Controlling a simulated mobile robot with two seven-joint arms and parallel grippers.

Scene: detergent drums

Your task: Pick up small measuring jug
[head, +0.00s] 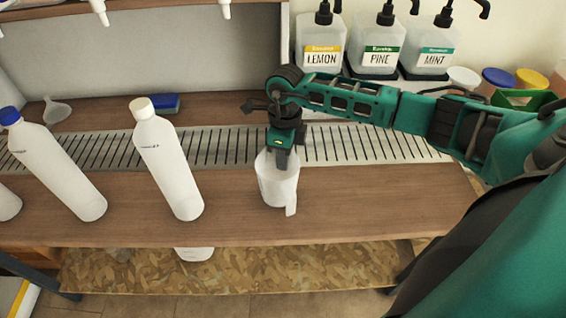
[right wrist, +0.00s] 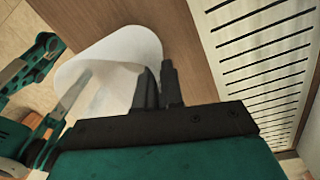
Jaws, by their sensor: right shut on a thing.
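The small measuring jug (head: 276,188) is white and upright at the middle of the wooden bench, in front of the slotted metal strip. Its handle side faces the front right. My right gripper (head: 281,160) comes down from above, shut on the jug's rim wall. In the right wrist view, the two dark fingertips (right wrist: 160,84) are close together with the jug's wall (right wrist: 115,48) at them. I cannot tell whether the jug's base touches the bench. My left gripper is not in view.
White bottles stand to the left, one with a white cap (head: 167,160) and one with a blue cap (head: 55,165). A funnel (head: 56,111) and a blue sponge (head: 165,103) lie behind. Pump containers (head: 378,45) stand at the back right. The bench right of the jug is clear.

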